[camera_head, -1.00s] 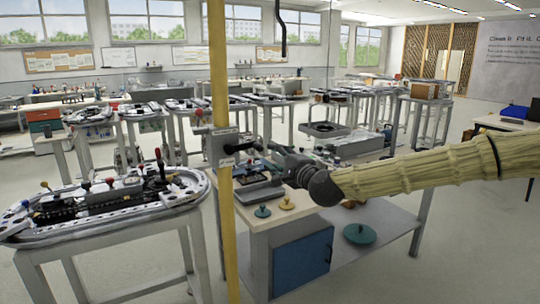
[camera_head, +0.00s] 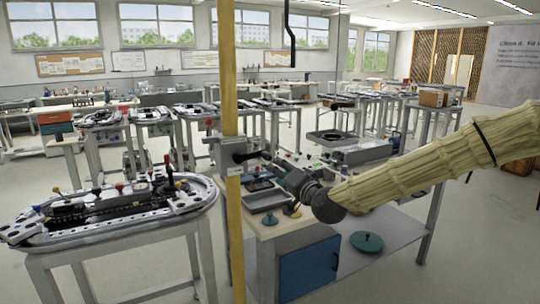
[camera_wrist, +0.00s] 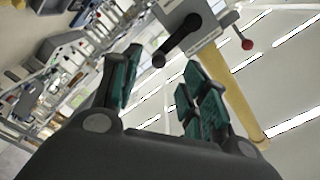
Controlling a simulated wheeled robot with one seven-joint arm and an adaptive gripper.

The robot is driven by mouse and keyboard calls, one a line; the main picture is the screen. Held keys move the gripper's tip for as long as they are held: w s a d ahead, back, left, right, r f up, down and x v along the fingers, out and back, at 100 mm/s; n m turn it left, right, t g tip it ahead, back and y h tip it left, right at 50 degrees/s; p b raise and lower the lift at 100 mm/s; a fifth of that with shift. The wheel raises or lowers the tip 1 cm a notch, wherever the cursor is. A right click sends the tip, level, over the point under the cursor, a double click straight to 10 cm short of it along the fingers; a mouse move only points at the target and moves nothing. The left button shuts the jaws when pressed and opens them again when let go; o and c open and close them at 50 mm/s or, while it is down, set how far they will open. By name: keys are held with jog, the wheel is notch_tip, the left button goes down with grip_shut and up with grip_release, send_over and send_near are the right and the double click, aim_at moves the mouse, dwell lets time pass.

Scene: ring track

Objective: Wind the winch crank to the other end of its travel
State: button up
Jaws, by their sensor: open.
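The winch is a grey box (camera_head: 229,153) on an upright yellow post (camera_head: 230,80). Its black crank (camera_head: 250,155) sticks out to the right, toward my gripper (camera_head: 272,166). In the wrist view the box (camera_wrist: 188,18) shows at the top, with the black crank arm (camera_wrist: 181,36) slanting down-left to a round dark knob (camera_wrist: 158,60). My gripper (camera_wrist: 162,75) has its teal-padded fingers spread apart, and the knob appears between and beyond the fingertips. I see no contact; the exact gap is hard to tell. A red-knobbed lever (camera_wrist: 245,42) sits right of the box.
A workbench with a blue cabinet (camera_head: 308,268) stands below my arm, with a grey tray (camera_head: 266,200) and small knobbed lids on top. A table with an oval track (camera_head: 110,215) is at the left. Another red-and-black-lever cluster stands on that track.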

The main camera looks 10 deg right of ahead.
aim_at(270, 157)
jog(key=shift+w+a+r+n+p, duration=0.3)
jog(key=shift+w+n+p, duration=0.35)
jog(key=shift+w+n, duration=1.05)
jog(key=shift+w+a+r+n+p, duration=0.25)
jog(key=shift+w+n+p, duration=0.45)
jog(key=shift+w+n, duration=0.9)
jog(key=shift+w+a+r+n+p, duration=0.25)
jog(key=shift+w+n+p, duration=0.4)
jog(key=shift+w+n, duration=1.05)
jog(key=shift+w+m, duration=0.35)
jog(key=shift+m, duration=0.05)
jog(key=shift+f, duration=0.1)
grip_shut()
